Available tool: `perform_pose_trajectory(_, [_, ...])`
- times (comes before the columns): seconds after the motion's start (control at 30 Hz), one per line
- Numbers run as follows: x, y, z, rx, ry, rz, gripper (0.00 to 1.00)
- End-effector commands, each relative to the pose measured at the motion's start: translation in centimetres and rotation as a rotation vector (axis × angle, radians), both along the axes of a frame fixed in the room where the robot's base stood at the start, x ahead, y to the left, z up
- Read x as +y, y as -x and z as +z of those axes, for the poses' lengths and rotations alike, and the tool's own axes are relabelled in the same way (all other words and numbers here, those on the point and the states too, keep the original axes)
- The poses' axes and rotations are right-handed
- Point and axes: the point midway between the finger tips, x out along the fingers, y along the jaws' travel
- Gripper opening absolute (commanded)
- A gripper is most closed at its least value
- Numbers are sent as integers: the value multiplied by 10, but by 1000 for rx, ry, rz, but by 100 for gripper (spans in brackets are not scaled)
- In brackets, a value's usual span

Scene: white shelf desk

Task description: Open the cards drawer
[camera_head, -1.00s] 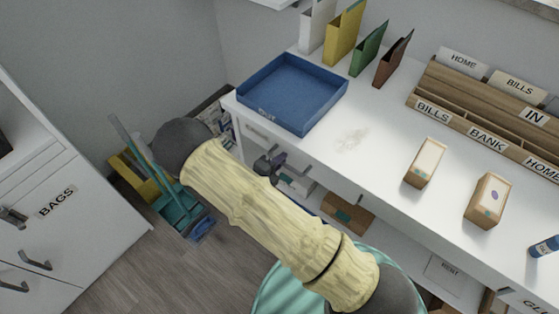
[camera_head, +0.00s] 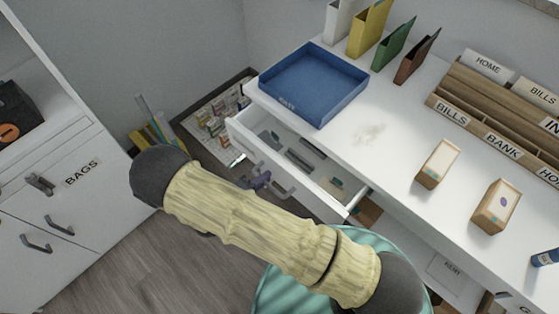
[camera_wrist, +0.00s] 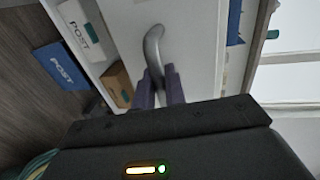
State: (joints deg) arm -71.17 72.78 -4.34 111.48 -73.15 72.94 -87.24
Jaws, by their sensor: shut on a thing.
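The white drawer (camera_head: 325,188) under the desk top stands pulled out in the head view, with several small items lying inside it. Its label is not readable here. My gripper (camera_head: 262,181) is at the drawer's front, partly hidden behind my arm. In the wrist view my gripper (camera_wrist: 160,78) has its purple fingers closed on the grey curved drawer handle (camera_wrist: 153,42). The drawer front (camera_wrist: 190,35) shows as a pale panel around the handle.
A blue tray (camera_head: 313,85) sits on the desk top (camera_head: 385,160) above the drawer. Two small boxes (camera_head: 437,163) and a wooden letter rack (camera_head: 490,110) stand to the right. A cabinet (camera_head: 60,200) marked BAGS is at left, with open floor (camera_head: 150,265) between.

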Motion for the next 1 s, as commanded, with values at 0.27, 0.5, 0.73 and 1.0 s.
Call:
perform_pose_trajectory(0.27, [43, 58, -2, 4, 0, -2, 0])
perform_pose_trajectory(0.5, [65, 87, -2, 4, 0, -4, 0])
perform_pose_trajectory(0.73, [71, 95, -2, 3, 3, -5, 0])
perform_pose_trajectory(1.0, [72, 95, -2, 4, 2, -5, 0])
